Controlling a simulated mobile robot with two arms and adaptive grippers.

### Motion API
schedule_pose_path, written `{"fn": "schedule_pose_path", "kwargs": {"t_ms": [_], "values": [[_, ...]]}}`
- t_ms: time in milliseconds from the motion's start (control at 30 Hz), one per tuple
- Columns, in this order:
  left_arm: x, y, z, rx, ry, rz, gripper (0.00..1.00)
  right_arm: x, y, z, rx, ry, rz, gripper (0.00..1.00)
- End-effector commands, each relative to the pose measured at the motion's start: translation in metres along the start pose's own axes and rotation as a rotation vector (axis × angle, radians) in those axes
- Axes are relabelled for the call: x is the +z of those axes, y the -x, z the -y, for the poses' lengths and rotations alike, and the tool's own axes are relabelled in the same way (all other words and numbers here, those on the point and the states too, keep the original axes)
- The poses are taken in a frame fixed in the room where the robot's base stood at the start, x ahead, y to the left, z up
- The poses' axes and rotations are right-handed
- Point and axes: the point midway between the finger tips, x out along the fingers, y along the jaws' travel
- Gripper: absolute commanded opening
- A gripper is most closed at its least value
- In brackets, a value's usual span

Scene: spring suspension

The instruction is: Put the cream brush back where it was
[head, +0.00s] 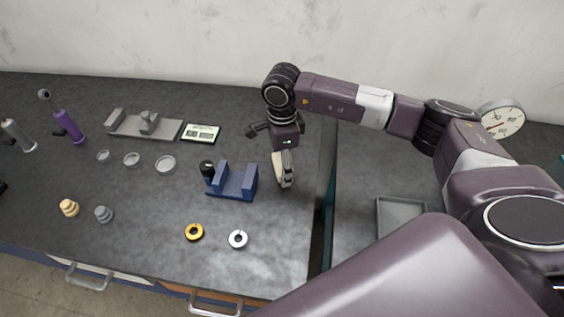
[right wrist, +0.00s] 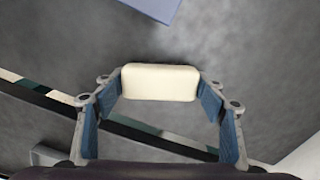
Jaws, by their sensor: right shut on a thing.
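The cream brush (head: 282,168) is in my right gripper (head: 285,156), just right of the blue fixture. In the right wrist view the brush (right wrist: 160,82) shows as a cream block between the two blue-padded fingers of the right gripper (right wrist: 160,90). The fingers touch its two ends. In the head view its lower end is at or close above the dark tabletop; I cannot tell whether it touches. My left gripper is not in view.
The blue fixture (head: 232,184) with a black knob stands left of the brush. A gold ring (head: 194,232) and a silver ring (head: 238,239) lie nearer the front. A gap between counters (head: 324,190) runs right of the gripper. A grey tray (head: 400,214) lies beyond it.

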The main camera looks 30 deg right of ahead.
Motion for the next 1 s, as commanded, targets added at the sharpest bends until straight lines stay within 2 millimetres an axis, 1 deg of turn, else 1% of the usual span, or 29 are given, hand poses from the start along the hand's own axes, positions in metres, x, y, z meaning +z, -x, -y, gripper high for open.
{"fn": "schedule_pose_path", "kwargs": {"t_ms": [167,267,300,433,700,833,867,967,1000], "values": [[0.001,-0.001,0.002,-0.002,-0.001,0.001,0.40,0.000,0.000,0.000,0.000,0.000,0.000,0.42],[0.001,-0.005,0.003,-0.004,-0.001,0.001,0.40,0.000,-0.004,0.000,0.000,0.000,0.000,0.42],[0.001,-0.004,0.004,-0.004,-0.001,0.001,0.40,0.000,-0.003,0.000,0.000,0.000,0.000,0.67],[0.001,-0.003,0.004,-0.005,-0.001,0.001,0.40,0.000,-0.002,0.000,0.000,0.000,-0.001,0.81],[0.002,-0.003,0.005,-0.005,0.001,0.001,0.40,0.000,-0.002,0.000,0.000,0.000,-0.001,0.82],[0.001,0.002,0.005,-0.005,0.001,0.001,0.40,0.000,0.003,0.000,0.000,0.000,0.000,0.82],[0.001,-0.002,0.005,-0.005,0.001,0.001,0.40,0.000,0.004,0.001,-0.002,0.000,0.000,0.82],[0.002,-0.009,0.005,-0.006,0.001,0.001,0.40,0.000,0.019,0.002,-0.005,0.001,0.001,0.82],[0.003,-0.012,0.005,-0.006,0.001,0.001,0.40,0.000,0.027,0.002,-0.007,0.002,0.001,0.82]]}}
